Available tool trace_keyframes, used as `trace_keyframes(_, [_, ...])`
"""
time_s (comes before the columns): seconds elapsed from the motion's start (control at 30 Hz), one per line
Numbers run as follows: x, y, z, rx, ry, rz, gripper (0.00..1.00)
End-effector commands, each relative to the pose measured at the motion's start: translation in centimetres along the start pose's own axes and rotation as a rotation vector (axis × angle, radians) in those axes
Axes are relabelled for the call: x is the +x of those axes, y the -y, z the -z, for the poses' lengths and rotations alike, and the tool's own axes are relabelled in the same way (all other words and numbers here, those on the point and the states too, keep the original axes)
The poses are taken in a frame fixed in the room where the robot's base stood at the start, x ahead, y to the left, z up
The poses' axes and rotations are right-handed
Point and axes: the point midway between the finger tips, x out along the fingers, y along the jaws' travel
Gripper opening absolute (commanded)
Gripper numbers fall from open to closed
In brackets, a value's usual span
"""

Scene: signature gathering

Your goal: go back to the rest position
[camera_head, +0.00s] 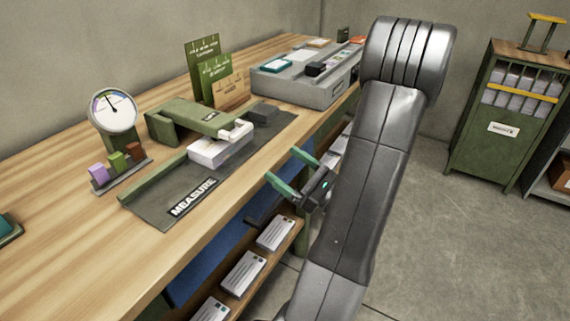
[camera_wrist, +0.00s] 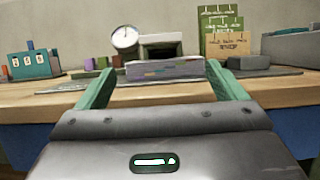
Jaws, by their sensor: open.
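My gripper (camera_head: 288,176) is open and empty, off the front edge of the wooden counter (camera_head: 70,250). Its two green fingers also show in the wrist view (camera_wrist: 160,88), spread apart and pointing at the counter. A stack of white paper (camera_head: 220,148) sits on the dark mat marked MEASURE (camera_head: 165,208), partly under a green device (camera_head: 190,118). In the wrist view the stack (camera_wrist: 164,69) appears between the fingers but farther off, on the counter. My fingers do not touch it as far as I can see.
A round dial gauge (camera_head: 112,108) stands left of the green device, near colored blocks (camera_head: 116,168). Green signs (camera_head: 208,75) and a grey tray unit (camera_head: 300,85) stand behind. A shelf with envelopes (camera_head: 243,272) is below the counter. A green cabinet (camera_head: 500,125) stands right; floor between is clear.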

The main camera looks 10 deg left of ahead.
Motion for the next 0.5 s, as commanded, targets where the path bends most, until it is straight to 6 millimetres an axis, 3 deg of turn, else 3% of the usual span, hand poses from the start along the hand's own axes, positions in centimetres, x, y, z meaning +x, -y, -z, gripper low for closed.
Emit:
trace_keyframes(0.27, [0.4, 0.0, 0.0, 0.0, 0.0, -0.002, 0.91])
trace_keyframes(0.5, [3.3, -0.1, -0.1, -0.002, 0.001, -0.006, 0.91])
